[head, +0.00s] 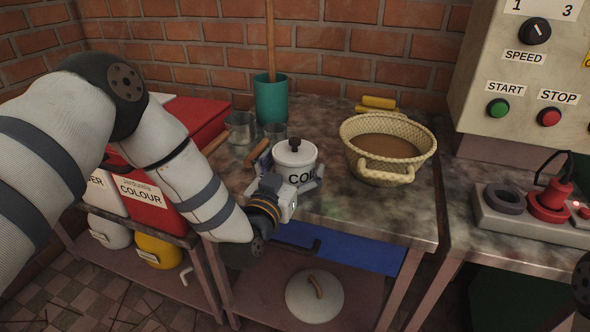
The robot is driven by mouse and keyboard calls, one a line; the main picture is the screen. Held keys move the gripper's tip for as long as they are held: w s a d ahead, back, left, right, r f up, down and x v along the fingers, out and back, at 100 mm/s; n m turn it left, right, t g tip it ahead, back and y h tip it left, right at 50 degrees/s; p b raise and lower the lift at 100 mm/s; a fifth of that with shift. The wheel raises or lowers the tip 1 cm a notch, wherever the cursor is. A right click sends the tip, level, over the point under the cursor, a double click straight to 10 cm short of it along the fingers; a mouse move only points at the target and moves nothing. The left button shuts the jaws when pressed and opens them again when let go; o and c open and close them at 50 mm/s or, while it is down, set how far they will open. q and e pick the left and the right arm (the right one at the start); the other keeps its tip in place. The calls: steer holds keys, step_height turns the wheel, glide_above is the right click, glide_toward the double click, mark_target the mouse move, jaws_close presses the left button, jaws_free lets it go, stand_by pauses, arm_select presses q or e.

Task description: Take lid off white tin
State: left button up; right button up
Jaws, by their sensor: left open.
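The white tin (307,178) stands upright on the stained worktop, with dark lettering starting "COL" on its front. Its white lid (295,157) is on top and has a dark knob (295,145). My left gripper (296,186) is open at the front of the tin, low against its lower half and below the lid. The gripper hides part of the tin's front and base. I cannot tell whether its fingers touch the tin.
Metal cups (240,128) with wooden handles and a teal pot (271,97) holding a pole stand behind the tin. A woven basket (387,135) is to its right. A control panel (520,85) and power strip (525,208) are farther right. A round lid (314,298) lies on the lower shelf.

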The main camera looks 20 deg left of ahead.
mark_target(294, 149)
arm_select(q)
steer(key=shift+w+f, duration=0.15)
steer(key=shift+w, duration=0.5)
steer(key=c, duration=1.3)
steer(key=shift+c, duration=0.2)
arm_select(e)
steer(key=shift+s+f, duration=0.15)
arm_select(q)
steer(key=shift+r, duration=0.3)
step_height(294, 149, up, 4)
steer(key=shift+f+p, duration=0.25)
steer(key=shift+p, duration=0.1)
steer(key=s+r, duration=0.1)
steer(key=s+d+r+p, duration=0.1)
steer(key=r, duration=0.1)
steer(key=s+r, duration=0.1)
steer(key=r, duration=0.1)
steer(key=shift+s+d+r+p, duration=0.15)
steer(key=shift+s+d+p, duration=0.15)
steer(key=shift+s, duration=0.1)
steer(key=s+d+r+p, duration=0.1)
steer(key=s+d+r, duration=0.2)
steer(key=s, duration=0.6)
steer(key=shift+s+d+r+p, duration=0.15)
steer(key=shift+d+r+p, duration=0.15)
steer(key=shift+d+r, duration=0.05)
arm_select(e)
steer(key=w+r+t, duration=0.2)
steer(key=w+r, duration=0.3)
